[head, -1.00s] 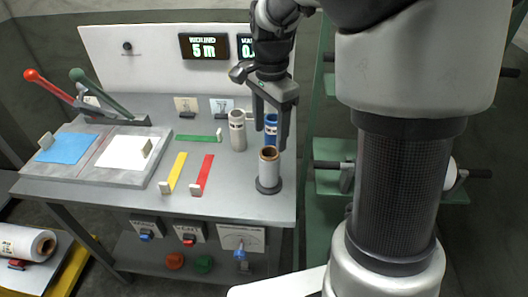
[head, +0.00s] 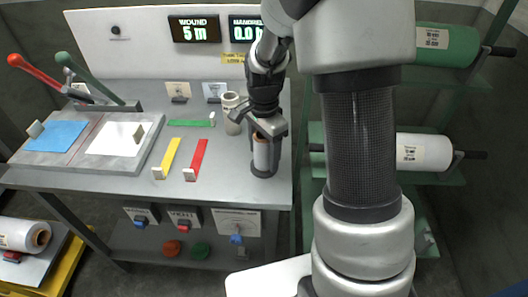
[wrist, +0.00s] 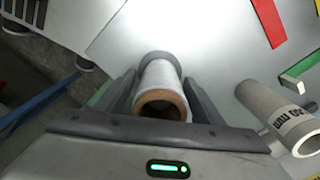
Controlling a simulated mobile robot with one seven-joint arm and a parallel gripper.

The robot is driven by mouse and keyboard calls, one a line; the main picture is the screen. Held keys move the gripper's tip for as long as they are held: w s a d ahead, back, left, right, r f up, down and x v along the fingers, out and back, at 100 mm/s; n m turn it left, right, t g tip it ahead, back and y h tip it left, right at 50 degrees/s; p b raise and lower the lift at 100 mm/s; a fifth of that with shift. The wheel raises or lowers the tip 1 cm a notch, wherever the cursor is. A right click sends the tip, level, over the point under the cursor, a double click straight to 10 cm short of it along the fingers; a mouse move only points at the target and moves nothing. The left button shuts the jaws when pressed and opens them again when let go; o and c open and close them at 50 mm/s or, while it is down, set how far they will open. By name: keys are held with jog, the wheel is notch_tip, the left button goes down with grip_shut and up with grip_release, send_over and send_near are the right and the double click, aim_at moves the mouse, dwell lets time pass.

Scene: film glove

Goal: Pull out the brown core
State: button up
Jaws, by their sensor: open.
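A white film roll (head: 262,155) stands upright on a dark round base (head: 264,173) near the right front edge of the grey table. Its brown core (wrist: 160,104) shows as a ring at the roll's upper end in the wrist view. My gripper (wrist: 159,82) is open, with one finger on each side of the white roll. The wrist view shows the roll between the fingers; whether they touch it is hard to tell. In the head view my gripper (head: 264,140) covers part of the roll and most of the core.
A printed beige tube (head: 232,112) stands close behind and left, also seen in the wrist view (wrist: 283,115). Red (head: 196,158), yellow (head: 167,156) and green (head: 188,123) strips lie left. A rack with a green roll (head: 445,45) and a white roll (head: 423,152) stands right.

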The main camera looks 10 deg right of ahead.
jog(key=c, duration=1.1)
jog(key=shift+r+p, duration=0.4)
jog(key=shift+r, duration=0.1)
jog(key=shift+r+p, duration=4.35)
jog(key=shift+r, duration=1.45)
jog(key=shift+r+p, duration=1.15)
jog(key=shift+r, duration=0.35)
